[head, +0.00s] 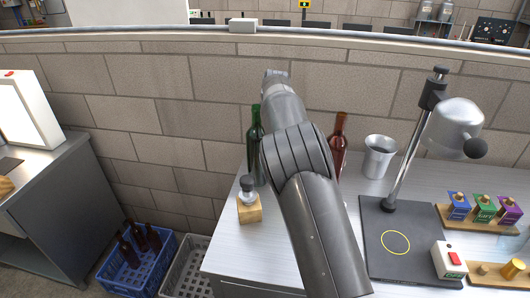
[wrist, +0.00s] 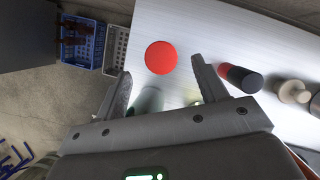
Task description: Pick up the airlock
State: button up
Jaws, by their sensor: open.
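My gripper (wrist: 162,68) is open, with its two fingers apart and nothing held between them. In the wrist view a round red top (wrist: 161,56) shows in the gap between the fingertips, touching neither. It may be the airlock's cap, but I cannot tell for sure. A pale greenish, rounded shape (wrist: 148,100) shows below it between the fingers, partly hidden by the gripper. In the head view my arm covers the middle of the table, and I cannot make out the airlock there.
A green bottle (head: 254,150) stands left of my arm and a red-brown bottle (head: 340,135) right of it.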

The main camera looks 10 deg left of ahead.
jog(key=x, duration=0.4)
jog(key=shift+s+d+f, duration=0.1)
jog(key=shift+s+f, duration=0.1)
jog(key=shift+f, duration=0.15)
jog(key=shift+c, duration=0.6)
jog(key=c, duration=1.2)
